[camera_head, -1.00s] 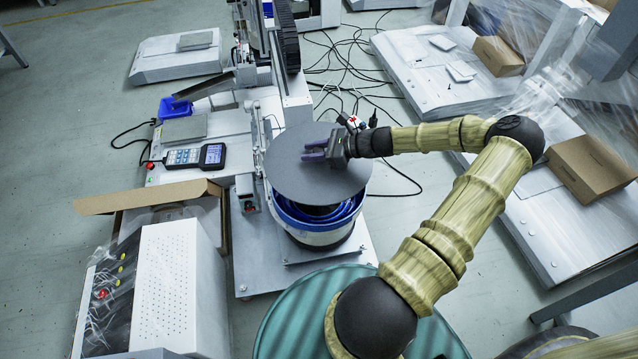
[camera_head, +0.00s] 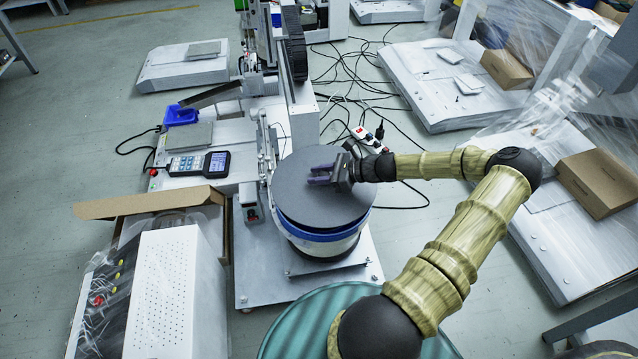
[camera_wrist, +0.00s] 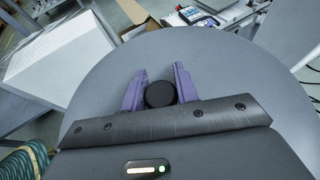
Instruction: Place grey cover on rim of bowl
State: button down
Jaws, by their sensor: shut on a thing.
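The grey cover (camera_head: 300,208) is a flat round disc. It lies over the top of the bowl (camera_head: 318,243), a white vessel with a blue band, and hides the bowl's inside. The cover looks level and close to the rim; I cannot tell whether it touches all round. My gripper (camera_head: 320,176) is above the cover's middle, its purple fingers shut on the round black knob (camera_wrist: 160,94) of the cover. In the wrist view the cover (camera_wrist: 225,75) fills most of the picture, and the gripper (camera_wrist: 159,92) has a finger on each side of the knob.
A handheld controller (camera_head: 200,163) and a blue bin (camera_head: 180,115) are left of the bowl. An open cardboard box (camera_head: 150,201) and a white perforated case (camera_head: 150,290) stand at the front left. A power strip (camera_head: 368,138) with cables lies behind my gripper.

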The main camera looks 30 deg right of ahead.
aim_at(356, 187)
notch_tip(356, 187, down, 3)
jog(key=shift+f+b, duration=0.15)
jog(key=shift+b, duration=0.4)
jog(key=shift+f, duration=0.6)
jog(key=c, duration=1.1)
grip_release()
jog(key=shift+o, duration=0.2)
jog(key=shift+r, duration=0.55)
jog(key=p+v, duration=0.5)
jog(key=v, duration=0.6)
jog(key=shift+s+d+r, duration=0.1)
jog(key=shift+d+r, duration=0.15)
jog(key=shift+r, duration=0.05)
jog(key=shift+s+d+p, duration=0.15)
jog(key=shift+s+p, duration=0.05)
jog(key=shift+p, duration=0.1)
